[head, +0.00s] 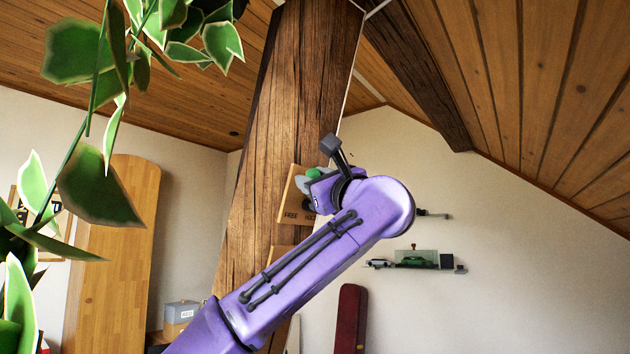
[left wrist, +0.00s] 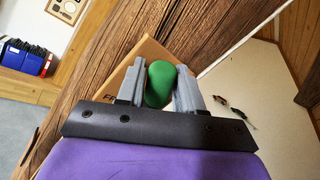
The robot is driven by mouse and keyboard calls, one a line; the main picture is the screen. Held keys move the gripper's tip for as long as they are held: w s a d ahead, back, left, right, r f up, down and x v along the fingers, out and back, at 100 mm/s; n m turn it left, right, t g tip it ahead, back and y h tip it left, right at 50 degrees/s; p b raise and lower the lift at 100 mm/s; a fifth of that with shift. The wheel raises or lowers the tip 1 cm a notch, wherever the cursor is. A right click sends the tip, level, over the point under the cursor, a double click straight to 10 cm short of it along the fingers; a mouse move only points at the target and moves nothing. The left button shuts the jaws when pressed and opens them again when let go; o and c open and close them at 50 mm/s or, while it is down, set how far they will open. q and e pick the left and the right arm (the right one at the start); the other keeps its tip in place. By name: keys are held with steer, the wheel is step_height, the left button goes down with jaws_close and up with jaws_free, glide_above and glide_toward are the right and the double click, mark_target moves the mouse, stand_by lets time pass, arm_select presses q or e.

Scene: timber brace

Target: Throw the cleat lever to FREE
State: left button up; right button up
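The cleat board (head: 287,199) is a light wooden plate on the timber post (head: 283,110). The word FREE shows at its lower left, with a second word beside it partly hidden by my arm. The lever's green handle (head: 314,173) shows near the top of the board. The lever's lower part and pivot are mostly hidden. My right gripper is out of view.
A leafy plant (head: 95,190) hangs close at the left. A wall shelf (head: 415,262) with small model cars is at the right, and a wooden panel (head: 120,240) leans at the back left. The space right of the post is open.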

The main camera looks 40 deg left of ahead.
arm_select(q)
steer(key=shift+a, duration=0.1)
steer(key=shift+d+f, duration=0.15)
steer(key=shift+d, duration=0.1)
steer(key=b+v, duration=0.4)
steer(key=v, duration=0.6)
